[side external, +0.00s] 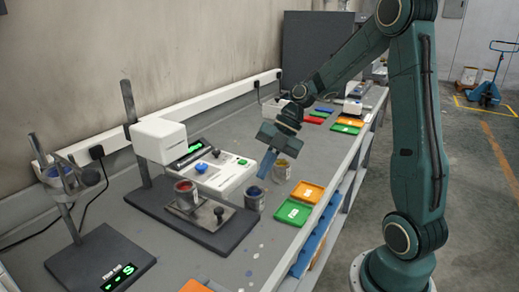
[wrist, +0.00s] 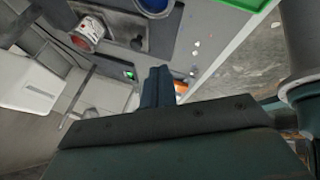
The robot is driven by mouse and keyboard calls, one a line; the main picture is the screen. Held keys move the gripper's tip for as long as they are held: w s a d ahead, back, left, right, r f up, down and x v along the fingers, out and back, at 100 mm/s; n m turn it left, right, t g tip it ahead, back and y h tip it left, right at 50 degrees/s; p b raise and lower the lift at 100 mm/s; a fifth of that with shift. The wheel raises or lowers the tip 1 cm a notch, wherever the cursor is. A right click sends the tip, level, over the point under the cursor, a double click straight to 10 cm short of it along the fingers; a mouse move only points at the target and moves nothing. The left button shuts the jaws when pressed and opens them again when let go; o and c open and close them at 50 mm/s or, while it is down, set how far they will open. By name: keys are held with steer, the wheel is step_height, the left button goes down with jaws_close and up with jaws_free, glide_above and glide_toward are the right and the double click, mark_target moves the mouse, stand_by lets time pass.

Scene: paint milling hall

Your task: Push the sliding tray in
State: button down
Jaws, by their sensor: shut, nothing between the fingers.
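The sliding tray (side external: 200,217) is a small grey plate on the dark base of a stand with a white head (side external: 160,139). It carries a paint can with red contents (side external: 185,194) and has a dark round knob (side external: 218,211) at its near right side. The tray sticks out in front of the white head. My gripper (side external: 265,168) is shut and empty, pointing down above the bench, to the right of and apart from the tray. In the wrist view the shut fingers (wrist: 156,82) are near the centre, with the knob (wrist: 137,42) and red can (wrist: 88,34) beyond.
A paint can (side external: 254,198) stands right of the base, and another, with yellow contents (side external: 281,171), near my fingers. A white console (side external: 232,170) is behind. Green (side external: 293,212) and orange (side external: 308,191) flat trays lie along the front edge. A second stand (side external: 95,260) is at left.

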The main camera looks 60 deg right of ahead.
steer(key=x, duration=0.9)
steer(key=shift+a+f, duration=0.1)
steer(key=shift+w+a+f, duration=0.15)
steer(key=shift+w+a, duration=0.1)
steer(key=shift+w, duration=0.2)
steer(key=shift+w+a+f, duration=0.1)
steer(key=shift+w+a, duration=0.1)
steer(key=shift+w, duration=0.25)
steer(key=shift+w+a+f, duration=0.1)
steer(key=shift+w+a, duration=0.3)
steer(key=shift+w, duration=0.45)
steer(key=shift+w, duration=0.1)
glide_above(210, 205)
steer(key=shift+a, duration=0.1)
